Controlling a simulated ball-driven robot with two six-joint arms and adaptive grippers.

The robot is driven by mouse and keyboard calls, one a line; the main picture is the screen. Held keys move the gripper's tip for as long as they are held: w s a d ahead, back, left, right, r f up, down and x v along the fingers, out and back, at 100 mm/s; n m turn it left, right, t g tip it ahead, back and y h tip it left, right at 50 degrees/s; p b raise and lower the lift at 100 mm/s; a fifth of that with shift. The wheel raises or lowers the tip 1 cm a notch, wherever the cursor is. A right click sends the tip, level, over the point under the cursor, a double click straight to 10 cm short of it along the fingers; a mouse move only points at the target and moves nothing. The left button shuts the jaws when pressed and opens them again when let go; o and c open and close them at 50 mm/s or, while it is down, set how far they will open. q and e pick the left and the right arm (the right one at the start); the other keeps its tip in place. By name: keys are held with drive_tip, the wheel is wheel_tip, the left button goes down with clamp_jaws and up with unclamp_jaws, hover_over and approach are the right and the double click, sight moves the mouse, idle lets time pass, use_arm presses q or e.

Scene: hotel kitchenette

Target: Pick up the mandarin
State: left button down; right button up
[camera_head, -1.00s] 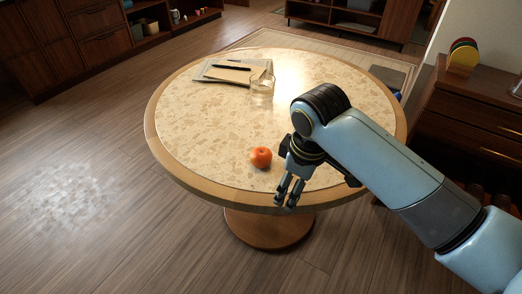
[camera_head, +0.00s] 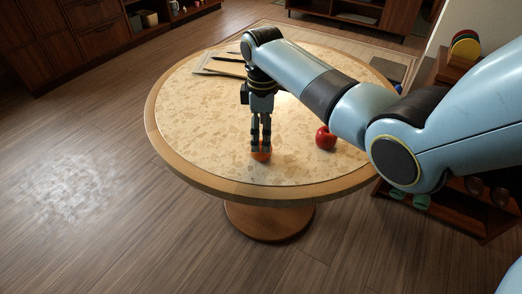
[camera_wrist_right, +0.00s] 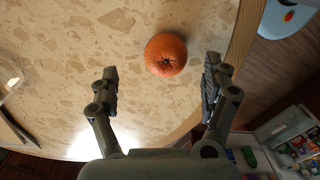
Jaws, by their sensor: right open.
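The mandarin (camera_head: 261,155) is a small orange fruit on the round table, near its front edge, partly hidden behind my right gripper's fingers in the head view. In the right wrist view the mandarin (camera_wrist_right: 166,54) shows whole, beyond the fingertips and between their lines, a little nearer the right finger. My right gripper (camera_head: 261,148) points down above the mandarin. In the wrist view the right gripper (camera_wrist_right: 160,80) is open, with nothing between its fingers. My left gripper is not in view.
A red apple (camera_head: 326,137) sits on the table (camera_head: 190,130) to the right of the mandarin, under my right arm. Papers (camera_head: 222,68) with a pen lie at the back. A glass shows partly at the wrist view's left edge (camera_wrist_right: 8,80). The table's left side is clear.

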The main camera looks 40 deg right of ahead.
sight(261, 144)
drive_tip(key=f, duration=0.5)
drive_tip(key=shift+s+a+f+b, duration=0.1)
drive_tip(key=shift+s+a+b, duration=0.1)
drive_tip(key=shift+a+b, duration=0.15)
drive_tip(key=shift+c, duration=0.4)
drive_tip(key=c, duration=1.2)
